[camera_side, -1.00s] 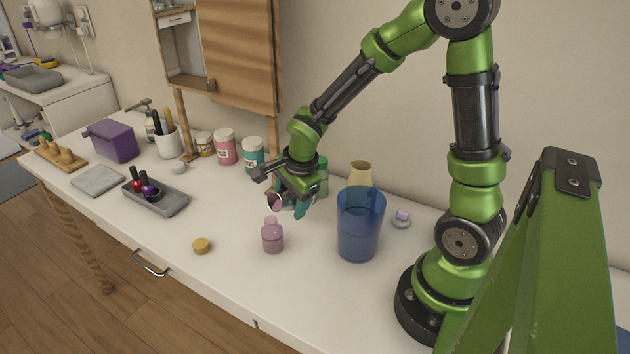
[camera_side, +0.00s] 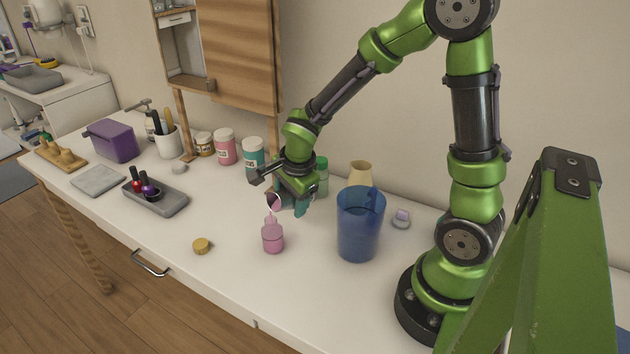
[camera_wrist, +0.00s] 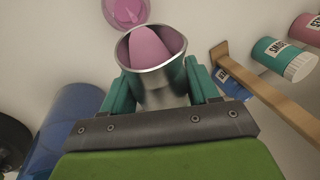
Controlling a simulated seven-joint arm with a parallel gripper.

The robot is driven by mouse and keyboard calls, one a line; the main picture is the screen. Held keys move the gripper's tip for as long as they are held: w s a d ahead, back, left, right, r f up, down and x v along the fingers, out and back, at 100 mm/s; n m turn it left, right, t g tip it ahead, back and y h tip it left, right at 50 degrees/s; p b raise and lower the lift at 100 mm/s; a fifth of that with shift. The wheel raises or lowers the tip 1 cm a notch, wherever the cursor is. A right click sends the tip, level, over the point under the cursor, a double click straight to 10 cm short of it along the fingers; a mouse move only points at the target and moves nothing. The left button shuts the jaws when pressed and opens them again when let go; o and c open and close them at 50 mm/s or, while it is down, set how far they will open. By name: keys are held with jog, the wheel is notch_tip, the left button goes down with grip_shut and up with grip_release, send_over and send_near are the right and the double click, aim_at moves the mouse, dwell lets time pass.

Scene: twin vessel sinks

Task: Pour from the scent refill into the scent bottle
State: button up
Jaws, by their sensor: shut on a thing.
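The scent refill is a small metal cup with pink liquid in it; it shows in the side view (camera_side: 274,202) and in the wrist view (camera_wrist: 160,88). My gripper (camera_side: 290,203) is shut on the cup and holds it tilted, mouth toward the scent bottle. In the wrist view its teal fingers (camera_wrist: 163,90) flank the cup, and pink liquid reaches the lip. The scent bottle (camera_side: 273,240), pink and see-through, stands upright on the counter just below the cup's mouth. A thin pink stream seems to join the two. The bottle also shows in the wrist view (camera_wrist: 124,12).
A blue tumbler (camera_side: 360,232) stands close to the right of the bottle. A yellow cap (camera_side: 201,246) lies to the left, and a grey tray (camera_side: 168,204) holds small bottles. Several jars (camera_side: 226,147) line the back. The counter's front is clear.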

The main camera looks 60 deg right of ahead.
jog(key=shift+a+r+h+p, duration=0.3)
jog(key=shift+r+h, duration=0.2)
jog(key=shift+h, duration=0.5)
dwell(2.3)
jog(key=shift+d+f+y, duration=0.4)
jog(key=shift+f+y, duration=0.1)
jog(key=shift+y, duration=0.5)
jog(key=shift+a+f+y, duration=0.1)
jog(key=shift+f+y, duration=0.05)
jog(key=shift+y, duration=0.25)
jog(key=shift+f+b, duration=0.15)
jog(key=shift+b, duration=0.15)
